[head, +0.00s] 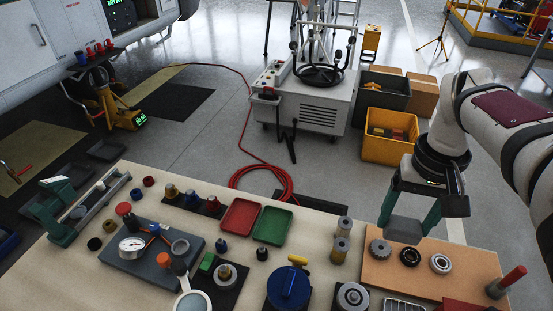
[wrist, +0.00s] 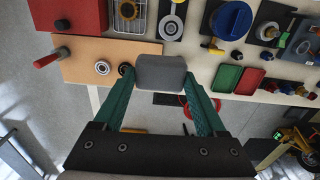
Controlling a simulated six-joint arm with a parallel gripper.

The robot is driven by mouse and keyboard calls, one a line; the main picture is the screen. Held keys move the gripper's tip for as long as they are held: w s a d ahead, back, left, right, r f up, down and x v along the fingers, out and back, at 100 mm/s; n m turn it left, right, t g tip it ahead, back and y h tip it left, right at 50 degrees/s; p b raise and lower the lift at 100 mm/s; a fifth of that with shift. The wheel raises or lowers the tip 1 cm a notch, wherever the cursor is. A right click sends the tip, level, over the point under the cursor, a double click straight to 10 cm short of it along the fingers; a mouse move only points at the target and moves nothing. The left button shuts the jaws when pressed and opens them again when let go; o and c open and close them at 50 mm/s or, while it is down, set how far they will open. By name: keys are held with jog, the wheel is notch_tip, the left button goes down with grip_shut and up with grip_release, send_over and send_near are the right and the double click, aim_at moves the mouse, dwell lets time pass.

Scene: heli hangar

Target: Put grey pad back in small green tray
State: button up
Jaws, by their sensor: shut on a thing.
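The grey pad (head: 404,229) is held between the two green fingers of my gripper (head: 408,220), near the right part of the table by the orange-brown board. In the wrist view the pad (wrist: 160,73) sits between the fingertips of my gripper (wrist: 158,78) and overlaps the board's edge. The small green tray (head: 272,226) lies on the table left of my gripper, and looks empty. It also shows in the wrist view (wrist: 250,80), right of the pad. My gripper and the tray are well apart.
A red tray (head: 240,216) lies beside the green one. The orange-brown board (head: 455,282) carries several round metal parts. A blue round knob (head: 288,286) and a yellow-handled item (head: 298,260) are near.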

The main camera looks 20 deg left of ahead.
jog(key=w+a+f+n, duration=0.7)
jog(key=w+n, duration=0.1)
jog(key=n, duration=1)
send_over(275, 226)
jog(key=f, duration=1.6)
jog(key=shift+d, duration=0.25)
jog(key=shift+a+f, duration=0.25)
jog(key=shift+f, duration=1.8)
jog(key=shift+f, duration=0.1)
jog(key=o, duration=1.2)
jog(key=shift+o, duration=0.2)
